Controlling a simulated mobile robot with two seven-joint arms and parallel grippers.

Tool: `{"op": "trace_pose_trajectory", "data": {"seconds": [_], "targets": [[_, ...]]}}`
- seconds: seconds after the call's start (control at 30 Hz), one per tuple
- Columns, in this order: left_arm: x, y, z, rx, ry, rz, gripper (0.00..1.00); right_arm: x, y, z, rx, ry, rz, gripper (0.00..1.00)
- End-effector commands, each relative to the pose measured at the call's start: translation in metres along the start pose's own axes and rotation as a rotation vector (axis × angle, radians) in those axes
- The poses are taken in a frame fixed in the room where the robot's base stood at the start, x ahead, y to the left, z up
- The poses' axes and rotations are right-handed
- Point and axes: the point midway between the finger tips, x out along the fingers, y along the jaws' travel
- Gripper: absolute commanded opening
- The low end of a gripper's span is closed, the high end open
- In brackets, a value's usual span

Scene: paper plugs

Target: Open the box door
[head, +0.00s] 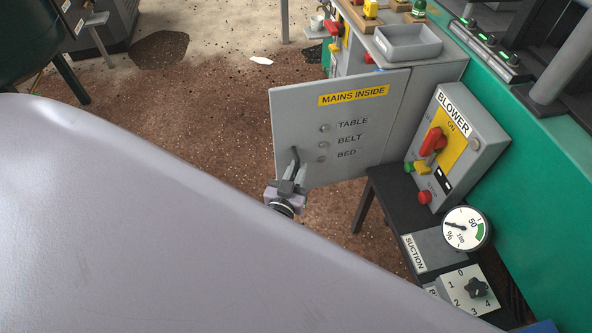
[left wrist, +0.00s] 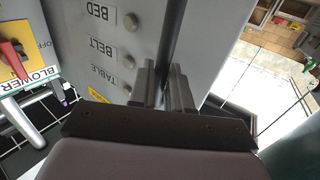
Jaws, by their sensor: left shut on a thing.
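The box door (head: 300,118) is a flat grey panel with a yellow MAINS INSIDE label and the words TABLE, BELT and BED. In the head view it juts out left from the grey box (head: 432,82) over the brown floor, apparently swung out. The box's inside is hidden. A dark bar handle (head: 294,158) is near the door's lower left edge; it also shows in the left wrist view (left wrist: 173,35). My left gripper (head: 289,187) is shut on this handle, with its two fingers (left wrist: 166,88) on either side of the bar. My right gripper is out of view.
Right of the door are a BLOWER switch box (head: 456,145) with a red knob, a round gauge (head: 466,229) and a dial box (head: 474,291). A grey tray (head: 407,41) sits at the top. Open brown floor (head: 190,125) lies left of the door.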

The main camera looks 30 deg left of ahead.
Motion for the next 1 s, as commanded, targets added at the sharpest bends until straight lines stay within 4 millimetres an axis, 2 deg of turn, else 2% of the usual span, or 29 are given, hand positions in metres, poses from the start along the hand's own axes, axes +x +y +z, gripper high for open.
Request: {"op": "trace_pose_trajectory", "data": {"seconds": [0.03,0.37,0.4,0.43,1.0], "targets": [[0.0027,0.0107,-0.0034,-0.002,0.003,0.019,0.0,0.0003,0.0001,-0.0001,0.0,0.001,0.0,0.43],[0.0028,0.0107,-0.0037,-0.003,0.004,0.019,0.0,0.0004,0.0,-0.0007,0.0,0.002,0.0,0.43],[0.0028,0.0108,-0.0037,-0.003,0.004,0.019,0.27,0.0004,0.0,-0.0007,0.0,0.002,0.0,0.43],[0.0027,0.0107,-0.0036,-0.003,0.004,0.019,0.35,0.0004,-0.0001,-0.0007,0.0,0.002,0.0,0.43],[0.0019,0.006,-0.0029,-0.001,0.004,0.011,0.35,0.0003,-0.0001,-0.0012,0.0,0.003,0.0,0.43]]}}
